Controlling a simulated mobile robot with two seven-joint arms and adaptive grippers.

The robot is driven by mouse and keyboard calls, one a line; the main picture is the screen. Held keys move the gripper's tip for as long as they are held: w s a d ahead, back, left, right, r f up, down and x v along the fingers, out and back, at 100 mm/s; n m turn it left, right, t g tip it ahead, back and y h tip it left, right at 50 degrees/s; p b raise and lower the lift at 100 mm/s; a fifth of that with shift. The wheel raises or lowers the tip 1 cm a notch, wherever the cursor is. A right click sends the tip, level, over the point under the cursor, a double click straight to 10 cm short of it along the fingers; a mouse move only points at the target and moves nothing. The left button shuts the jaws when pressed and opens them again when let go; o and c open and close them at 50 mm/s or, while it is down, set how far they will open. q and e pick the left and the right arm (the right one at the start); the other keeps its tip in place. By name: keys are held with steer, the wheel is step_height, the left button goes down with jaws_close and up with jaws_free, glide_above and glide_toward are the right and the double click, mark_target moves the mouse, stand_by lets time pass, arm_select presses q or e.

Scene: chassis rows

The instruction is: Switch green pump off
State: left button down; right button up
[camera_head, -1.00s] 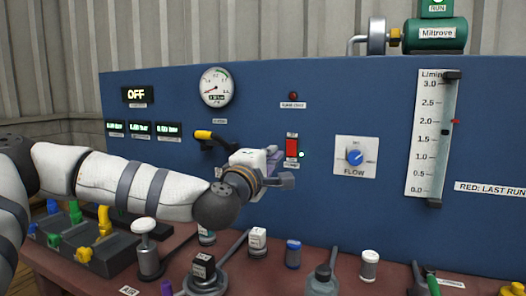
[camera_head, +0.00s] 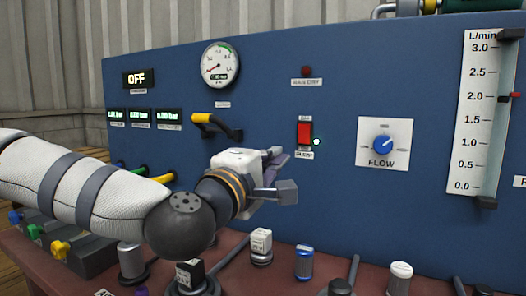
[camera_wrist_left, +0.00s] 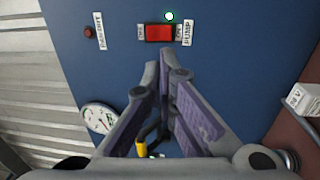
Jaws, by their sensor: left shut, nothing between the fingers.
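The red rocker switch (camera_head: 305,133) is on the blue panel, with a PUMP label beneath and a lit green lamp (camera_head: 317,142) beside it. In the left wrist view, the switch (camera_wrist_left: 159,33) and lamp (camera_wrist_left: 169,16) lie just beyond the fingertips. My left gripper (camera_head: 288,174) is shut and empty, below and left of the switch in the head view; its fingertips (camera_wrist_left: 158,70) nearly meet. I cannot tell the gap to the panel. The green pump (camera_head: 482,5) is mostly cut off at the top right. My right gripper is not in view.
A yellow-handled lever (camera_head: 203,118) and gauge (camera_head: 220,65) are left of the switch. A blue FLOW knob (camera_head: 384,145) and flow scale (camera_head: 482,120) are right. Several bottles and stands, including a blue one (camera_head: 304,264), line the bench below. The panel around the switch is clear.

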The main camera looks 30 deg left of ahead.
mark_target(304, 131)
arm_select(q)
steer(key=shift+s+d+r, duration=0.15)
steer(key=shift+s+r, duration=0.15)
steer(key=w, duration=0.4)
steer(key=w+r, duration=0.1)
steer(key=w, duration=0.9)
steer(key=shift+d+r, duration=0.15)
steer(key=shift+r, duration=0.2)
